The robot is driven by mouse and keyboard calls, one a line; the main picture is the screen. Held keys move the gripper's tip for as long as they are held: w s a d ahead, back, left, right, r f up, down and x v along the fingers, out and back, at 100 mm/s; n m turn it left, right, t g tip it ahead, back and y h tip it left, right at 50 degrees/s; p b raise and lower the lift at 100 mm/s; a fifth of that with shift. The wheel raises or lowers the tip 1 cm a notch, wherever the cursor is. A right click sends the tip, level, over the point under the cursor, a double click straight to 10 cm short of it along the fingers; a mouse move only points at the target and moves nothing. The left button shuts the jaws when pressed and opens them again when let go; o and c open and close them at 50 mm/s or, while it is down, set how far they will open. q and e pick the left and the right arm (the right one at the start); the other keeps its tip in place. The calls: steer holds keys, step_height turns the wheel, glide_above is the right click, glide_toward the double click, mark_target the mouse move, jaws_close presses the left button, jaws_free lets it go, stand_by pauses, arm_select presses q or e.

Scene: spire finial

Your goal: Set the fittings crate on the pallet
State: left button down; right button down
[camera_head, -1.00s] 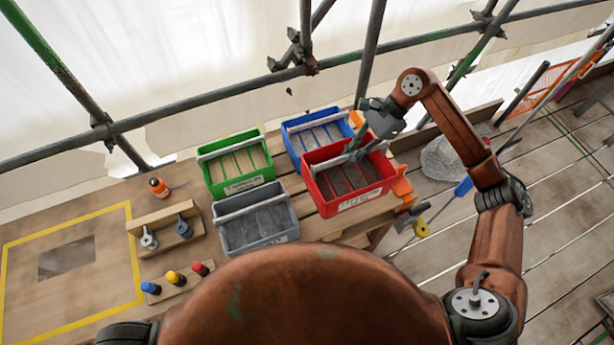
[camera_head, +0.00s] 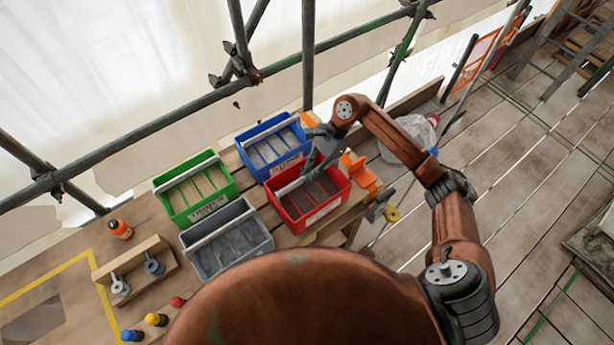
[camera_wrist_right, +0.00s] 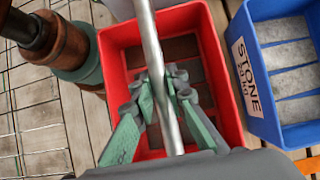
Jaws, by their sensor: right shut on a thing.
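A red crate (camera_head: 333,209) with a pale label stands at the right end of the wooden bench. The label is too small to read, so I cannot tell if this is the fittings crate. My right gripper (camera_head: 318,155) is over the crate and shut on its grey bar handle. In the right wrist view the fingers (camera_wrist_right: 166,88) close around the handle (camera_wrist_right: 151,45), above the red crate (camera_wrist_right: 111,55). The crate appears to rest on the bench. My left gripper is out of view. Slatted wood (camera_head: 587,42) at the far top right may be a pallet; I cannot tell.
A blue crate (camera_head: 290,165), labelled STONE in the wrist view, a green crate (camera_head: 211,207) and a grey crate (camera_head: 236,262) stand close by. Orange brackets (camera_head: 358,170) are right of the red crate. Scaffold poles run behind the bench. Plank floor (camera_head: 515,190) lies open at right.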

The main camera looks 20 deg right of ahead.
steer(key=shift+f, duration=0.6)
steer(key=c, duration=2.4)
jaws_free()
steer(key=shift+f, duration=0.15)
steer(key=o, duration=0.5)
steer(key=v, duration=1.2)
steer(key=shift+r+b, duration=0.25)
steer(key=shift+b, duration=0.05)
